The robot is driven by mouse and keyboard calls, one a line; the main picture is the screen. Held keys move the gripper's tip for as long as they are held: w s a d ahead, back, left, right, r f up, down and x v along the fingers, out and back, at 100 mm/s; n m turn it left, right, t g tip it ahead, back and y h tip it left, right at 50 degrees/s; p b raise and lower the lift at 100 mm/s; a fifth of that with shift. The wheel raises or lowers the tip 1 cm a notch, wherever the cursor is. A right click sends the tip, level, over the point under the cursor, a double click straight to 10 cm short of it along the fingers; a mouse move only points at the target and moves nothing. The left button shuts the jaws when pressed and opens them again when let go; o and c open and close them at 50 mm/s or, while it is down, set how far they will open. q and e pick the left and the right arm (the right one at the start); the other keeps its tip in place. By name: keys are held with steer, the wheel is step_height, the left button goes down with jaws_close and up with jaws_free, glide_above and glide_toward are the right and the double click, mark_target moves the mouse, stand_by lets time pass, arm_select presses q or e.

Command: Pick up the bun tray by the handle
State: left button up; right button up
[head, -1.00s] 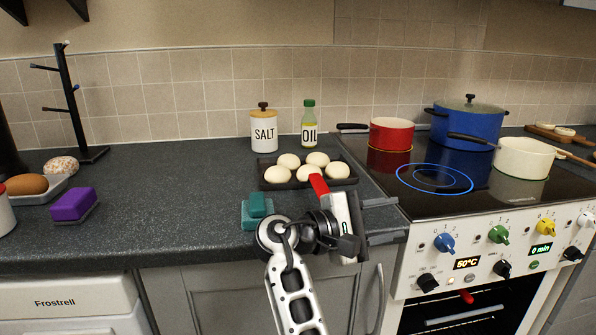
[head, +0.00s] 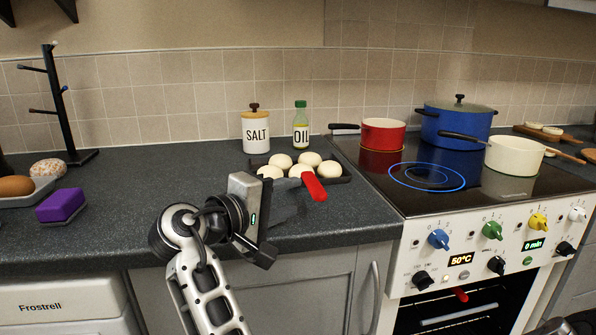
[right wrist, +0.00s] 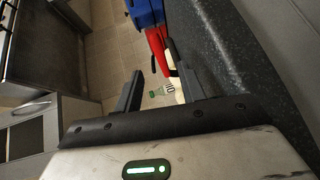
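The bun tray (head: 334,181) is dark and lies flat on the counter with several pale round buns on it. Its red handle (head: 314,186) sticks out towards the counter's front edge. My right gripper (head: 275,226) is in front of the tray, to the left of and nearer than the handle, apart from it. Its two fingers are spread with nothing between them, and they also show apart in the right wrist view (right wrist: 161,92). I cannot make out the tray in the right wrist view. My left gripper is not in view.
The salt jar (head: 255,133) and oil bottle (head: 300,126) stand behind the tray. The hob with a red pan (head: 383,134), blue pot (head: 457,122) and white pan (head: 514,156) is to the right. A purple sponge (head: 61,205) lies left; the counter between is clear.

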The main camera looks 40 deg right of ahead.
mark_target(311, 191)
steer(key=shift+w+d+f, duration=0.1)
steer(key=shift+d+f, duration=0.05)
steer(key=shift+d, duration=1)
steer(key=shift+w+d+f, duration=0.1)
steer(key=shift+d+f, duration=0.1)
steer(key=shift+d, duration=0.9)
steer(key=shift+w+d+f, duration=0.1)
steer(key=shift+d+f, duration=0.05)
steer(key=shift+d, duration=1)
jaws_close()
steer(key=shift+r, duration=0.15)
